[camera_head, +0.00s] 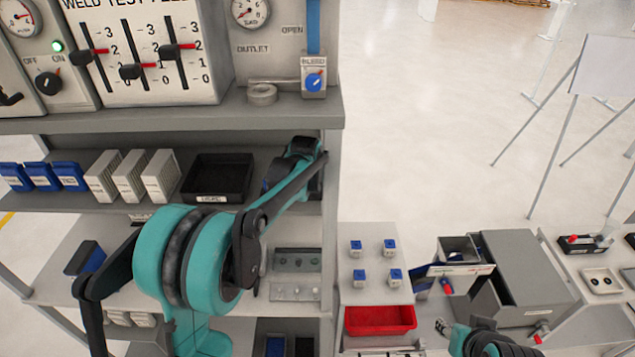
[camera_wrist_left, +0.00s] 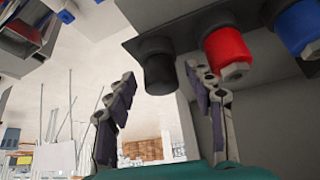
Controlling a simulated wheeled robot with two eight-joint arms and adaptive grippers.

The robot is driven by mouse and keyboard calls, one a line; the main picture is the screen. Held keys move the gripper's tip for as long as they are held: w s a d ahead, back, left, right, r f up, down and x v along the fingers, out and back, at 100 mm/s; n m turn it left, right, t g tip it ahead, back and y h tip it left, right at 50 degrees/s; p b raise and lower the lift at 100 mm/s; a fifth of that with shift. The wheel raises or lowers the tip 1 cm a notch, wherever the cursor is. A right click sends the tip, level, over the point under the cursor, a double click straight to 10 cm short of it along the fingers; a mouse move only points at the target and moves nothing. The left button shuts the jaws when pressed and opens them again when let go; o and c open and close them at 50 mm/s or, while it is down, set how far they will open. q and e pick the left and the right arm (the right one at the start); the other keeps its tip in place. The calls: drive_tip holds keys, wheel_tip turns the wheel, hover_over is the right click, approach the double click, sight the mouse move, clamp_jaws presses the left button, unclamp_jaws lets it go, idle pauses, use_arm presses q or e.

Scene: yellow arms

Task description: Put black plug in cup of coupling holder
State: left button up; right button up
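In the left wrist view, a black cylindrical piece (camera_wrist_left: 156,62) hangs under a dark grey holder bar (camera_wrist_left: 185,22). I cannot tell whether it is the plug or a cup. Beside it on the bar are a red piece (camera_wrist_left: 226,48) and a blue piece (camera_wrist_left: 298,25), each with a metal hex end. My left gripper (camera_wrist_left: 160,76) is open and empty, with its fingers apart to either side of the black piece. In the head view the left gripper (camera_head: 290,172) is at the right end of the shelf, partly hidden by its own arm.
The shelf holds a black bin (camera_head: 217,178), white blocks (camera_head: 130,176) and blue blocks (camera_head: 42,176). Below, a grey rack (camera_head: 296,262) bears small fittings. A red tray (camera_head: 380,320) and grey cabinet (camera_head: 525,275) stand at right. Open floor lies beyond the shelf.

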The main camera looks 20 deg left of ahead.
use_arm(q)
drive_tip(key=shift+s+r, duration=0.1)
drive_tip(key=shift+r, duration=0.2)
drive_tip(key=shift+s+r, duration=0.2)
drive_tip(key=shift+r, duration=0.05)
drive_tip(key=s+b, duration=0.2)
drive_tip(key=s, duration=1)
drive_tip(key=shift+d+r, duration=0.15)
drive_tip(key=shift+d, duration=0.25)
drive_tip(key=shift+s, duration=0.1)
